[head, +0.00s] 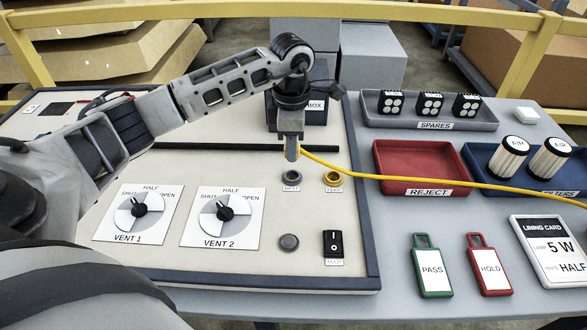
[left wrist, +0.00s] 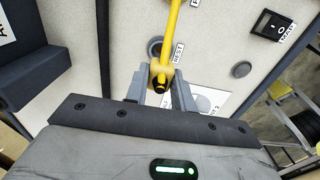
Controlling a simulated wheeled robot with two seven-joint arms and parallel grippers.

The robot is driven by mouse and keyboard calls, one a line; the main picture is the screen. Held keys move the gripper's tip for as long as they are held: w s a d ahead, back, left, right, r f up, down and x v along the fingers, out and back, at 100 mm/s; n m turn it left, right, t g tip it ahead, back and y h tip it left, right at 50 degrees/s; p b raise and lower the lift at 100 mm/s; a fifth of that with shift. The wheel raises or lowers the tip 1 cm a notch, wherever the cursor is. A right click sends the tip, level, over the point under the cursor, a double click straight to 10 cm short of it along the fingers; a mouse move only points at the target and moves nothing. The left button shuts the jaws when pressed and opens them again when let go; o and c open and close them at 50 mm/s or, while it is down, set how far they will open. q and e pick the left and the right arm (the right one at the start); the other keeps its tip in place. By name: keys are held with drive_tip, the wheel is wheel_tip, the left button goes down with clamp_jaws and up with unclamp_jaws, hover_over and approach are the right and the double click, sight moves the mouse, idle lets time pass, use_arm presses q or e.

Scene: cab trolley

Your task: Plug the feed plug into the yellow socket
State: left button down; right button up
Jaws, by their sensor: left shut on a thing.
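My left gripper (head: 291,143) is shut on the feed plug and points down above the control panel, just over the grey REST socket (head: 291,177). In the left wrist view the yellow feed plug (left wrist: 160,72) sits between the two fingers, with its yellow cable running up the picture. In the head view the plug body is mostly hidden by the fingers. The yellow FEED socket (head: 333,178) is right of the REST socket and looks empty. The REST socket also shows empty in the left wrist view (left wrist: 154,46). My right gripper is not in view.
The yellow cable (head: 430,180) runs right across the red REJECT tray (head: 410,160) and the blue filters tray (head: 480,178). A black rocker switch (head: 333,243) and two vent dials (head: 222,211) are on the panel. The panel's dark raised edge (head: 357,180) is right of the FEED socket.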

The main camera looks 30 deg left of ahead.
use_arm(q)
drive_tip(key=s+d+r+m, duration=0.2)
drive_tip(key=s+d+m, duration=0.2)
drive_tip(key=m, duration=0.8)
drive_tip(key=s+d+r+m, duration=0.2)
drive_tip(key=s+d+m, duration=0.3)
drive_tip(key=m, duration=0.7)
drive_tip(key=shift+d, duration=0.95)
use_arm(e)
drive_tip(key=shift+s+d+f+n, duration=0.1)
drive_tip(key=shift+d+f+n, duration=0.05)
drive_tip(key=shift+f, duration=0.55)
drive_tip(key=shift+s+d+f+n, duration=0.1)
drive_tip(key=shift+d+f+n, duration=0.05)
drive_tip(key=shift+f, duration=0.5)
use_arm(q)
drive_tip(key=shift+s, duration=0.1)
